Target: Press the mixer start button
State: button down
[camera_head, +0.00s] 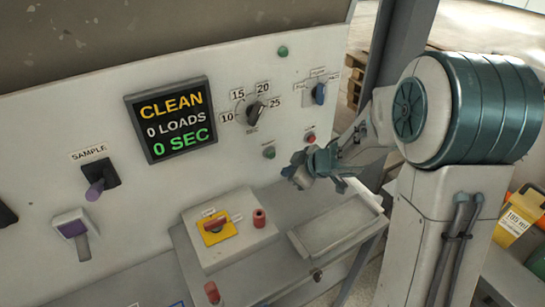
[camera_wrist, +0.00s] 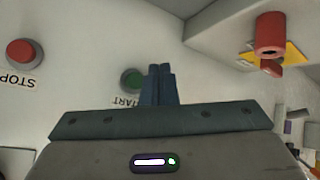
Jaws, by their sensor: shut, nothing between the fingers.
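The green start button (camera_wrist: 133,78) shows in the wrist view, its upside-down label partly hidden behind my gripper (camera_wrist: 160,68). My gripper is shut and empty, its fingertips just right of the button in that view. I cannot tell whether they touch the panel. In the head view a small green button (camera_head: 269,152) sits low on the white panel, and my gripper (camera_head: 292,172) is just below and right of it. The red stop button (camera_wrist: 20,52) lies to the left in the wrist view and a red button (camera_head: 310,137) shows in the head view.
A display (camera_head: 170,119) reads CLEAN, 0 LOADS, 0 SEC. A dial (camera_head: 256,112) and a blue selector (camera_head: 319,93) sit above. A box with a yellow-backed red switch (camera_head: 216,226) and a red knob (camera_head: 259,218) stands below, beside a grey tray (camera_head: 335,231).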

aim_at(271, 154)
jog(key=shift+w+a+p, duration=0.35)
jog(key=shift+w+a, duration=0.35)
jog(key=shift+w, duration=0.3)
jog(key=shift+w+a+p, duration=0.35)
jog(key=shift+w+a, duration=0.3)
jog(key=shift+w, duration=0.35)
jog(key=shift+w, duration=0.1)
dwell(0.5)
jog(key=shift+w+a+p, duration=0.2)
jog(key=shift+w+p, duration=0.05)
jog(key=shift+p, duration=0.2)
